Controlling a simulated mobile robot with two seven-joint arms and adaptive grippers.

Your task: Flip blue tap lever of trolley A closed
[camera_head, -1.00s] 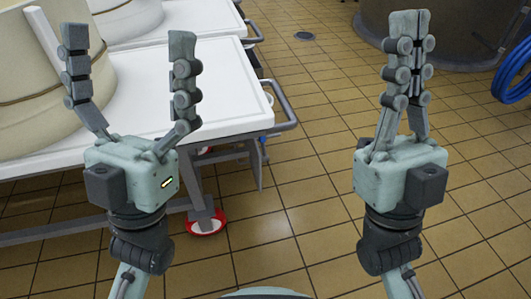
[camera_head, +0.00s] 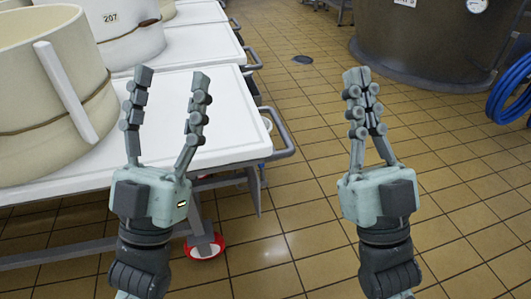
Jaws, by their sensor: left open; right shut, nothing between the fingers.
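A white-topped trolley (camera_head: 225,137) with a metal frame stands at the left; no letter shows on it, so I cannot tell whether it is trolley A. I cannot make out a blue tap lever clearly; the trolley's near right corner is small and dark below the top. My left gripper (camera_head: 172,80) is open and empty, fingers pointing up, in front of the trolley top in the picture. My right gripper (camera_head: 357,80) is shut and empty, over the tiled floor to the right of the trolley.
A large cream vat (camera_head: 40,110) stands on the trolley, with a white vat marked 207 (camera_head: 128,45) behind. A push handle (camera_head: 282,137) juts from the trolley's right end. A copper vat (camera_head: 425,45) and blue hose (camera_head: 510,95) are at back right. Tiled floor between is clear.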

